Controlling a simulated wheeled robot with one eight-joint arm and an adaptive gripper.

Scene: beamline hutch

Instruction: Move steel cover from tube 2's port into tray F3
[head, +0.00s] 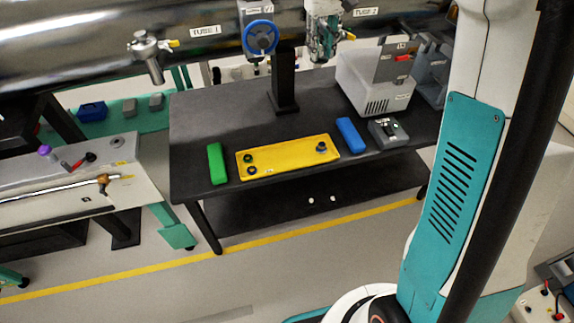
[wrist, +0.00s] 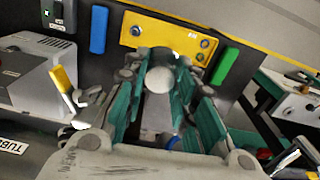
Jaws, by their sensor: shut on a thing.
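My gripper (head: 322,38) is at tube 2 (head: 385,12), beside its label, above the back of the dark table. In the wrist view my gripper (wrist: 160,95) has its teal-padded fingers closed on the pale round steel cover (wrist: 158,79). The fingers hide much of the port, and I cannot tell whether the cover still touches it. A yellow clamp handle (wrist: 63,80) stands beside the fingers. The yellow tray (head: 290,157) lies flat on the table with several dark round parts in it; it also shows in the wrist view (wrist: 150,24). Its label is too small to read surely.
A green block (head: 216,163) and a blue block (head: 350,135) flank the tray. A grey device (head: 388,130) and a pale vented box (head: 368,88) stand to the right. A black post (head: 284,80) and blue handwheel (head: 260,37) stand left of my gripper.

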